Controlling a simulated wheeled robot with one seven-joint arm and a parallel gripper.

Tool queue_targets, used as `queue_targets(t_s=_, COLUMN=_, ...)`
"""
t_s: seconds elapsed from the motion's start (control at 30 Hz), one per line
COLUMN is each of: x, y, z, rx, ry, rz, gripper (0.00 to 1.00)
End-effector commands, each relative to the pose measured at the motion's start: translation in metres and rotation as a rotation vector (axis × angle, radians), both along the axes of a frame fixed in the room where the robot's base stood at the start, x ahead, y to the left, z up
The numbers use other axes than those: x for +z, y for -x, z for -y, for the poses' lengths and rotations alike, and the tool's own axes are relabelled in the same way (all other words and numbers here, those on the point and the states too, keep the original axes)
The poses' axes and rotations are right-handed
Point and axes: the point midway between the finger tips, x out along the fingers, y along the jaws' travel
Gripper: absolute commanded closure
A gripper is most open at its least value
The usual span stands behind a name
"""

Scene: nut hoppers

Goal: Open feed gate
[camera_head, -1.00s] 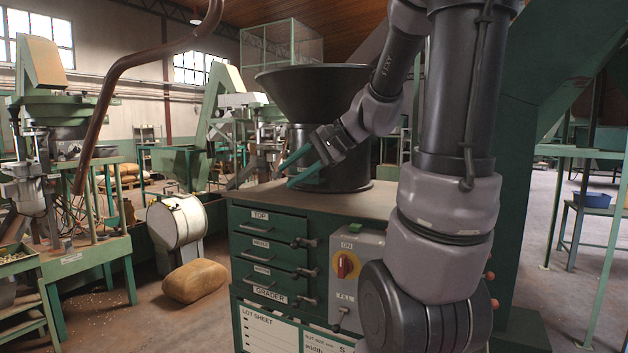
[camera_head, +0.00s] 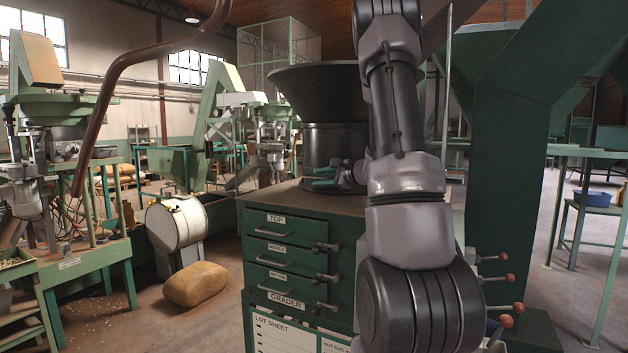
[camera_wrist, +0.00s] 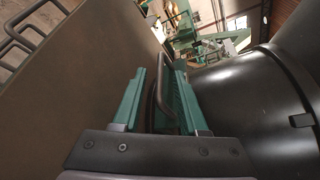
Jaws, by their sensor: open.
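My gripper (camera_head: 326,178) is low over the green cabinet's top, in front of the base of the dark hopper (camera_head: 318,90). In the wrist view its two teal fingers (camera_wrist: 158,100) are apart, on either side of a dark looped handle (camera_wrist: 162,72). The fingers are not visibly closed on it. The handle stands close to the hopper's black cylindrical base (camera_wrist: 255,110). I cannot tell for sure that this handle belongs to the feed gate, and the gate plate itself is not clearly seen. My arm hides part of the hopper's right side.
The green cabinet (camera_head: 258,250) has labelled drawers with handles and dark latches on its front. Levers with red knobs (camera_head: 510,279) stick out right of my arm. A brown sack (camera_head: 195,284) and a white drum (camera_head: 176,222) stand on the floor at left.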

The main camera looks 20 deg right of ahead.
Motion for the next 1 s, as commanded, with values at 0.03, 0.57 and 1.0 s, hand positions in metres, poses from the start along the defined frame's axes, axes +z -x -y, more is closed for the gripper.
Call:
queue_targets(t_s=0.03, x=-0.002, y=-0.008, z=-0.004, rx=0.002, ry=0.000, rz=0.000, gripper=0.58)
queue_targets(t_s=0.57, x=-0.007, y=-0.033, z=-0.012, rx=0.001, ry=0.000, rz=-0.001, gripper=0.58)
queue_targets(t_s=1.0, x=-0.007, y=-0.032, z=-0.012, rx=0.001, ry=0.000, rz=-0.001, gripper=1.00)
